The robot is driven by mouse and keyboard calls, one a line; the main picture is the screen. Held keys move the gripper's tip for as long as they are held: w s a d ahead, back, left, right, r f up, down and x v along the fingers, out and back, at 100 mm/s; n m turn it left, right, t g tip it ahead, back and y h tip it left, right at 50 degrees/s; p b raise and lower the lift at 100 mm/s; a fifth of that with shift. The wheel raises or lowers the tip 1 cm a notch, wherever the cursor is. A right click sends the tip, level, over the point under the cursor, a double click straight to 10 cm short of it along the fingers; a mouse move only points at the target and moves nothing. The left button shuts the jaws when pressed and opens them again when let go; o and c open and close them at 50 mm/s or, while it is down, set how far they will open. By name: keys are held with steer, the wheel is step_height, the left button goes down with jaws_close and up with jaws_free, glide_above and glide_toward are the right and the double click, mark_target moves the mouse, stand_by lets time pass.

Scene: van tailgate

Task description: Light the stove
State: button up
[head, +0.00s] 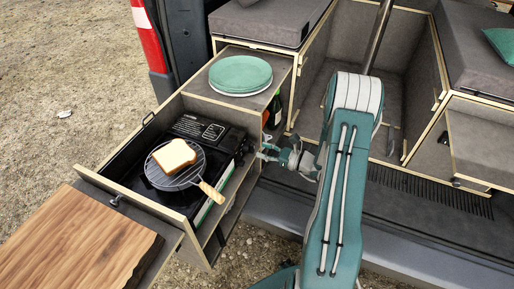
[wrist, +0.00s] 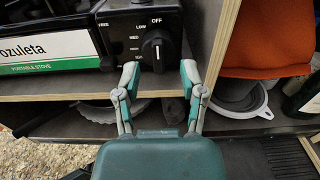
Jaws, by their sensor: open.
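The black portable stove (head: 206,135) sits in the pulled-out drawer, with a round wire grill (head: 160,178) and a slice of bread (head: 175,155) on it. In the wrist view its front panel (wrist: 122,42) carries a black knob (wrist: 156,48) with a white pointer line and OFF, LOW and MED marks. The line points about straight down. My gripper (wrist: 158,76) is open, its two fingertips to the left and right of the knob's lower part. I cannot tell whether they touch it. In the head view my gripper (head: 266,152) is beside the stove's right end.
Green plates (head: 240,73) lie on the shelf behind the stove, with a bottle (head: 273,110) to their right. A wooden board (head: 75,245) is at the front left. A wooden upright (wrist: 222,45) stands close right of my gripper. A grey collapsible bowl (wrist: 242,98) is further right.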

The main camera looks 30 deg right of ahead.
mark_target(250, 148)
steer(key=x, duration=0.3)
steer(key=shift+s, duration=0.1)
jaws_close()
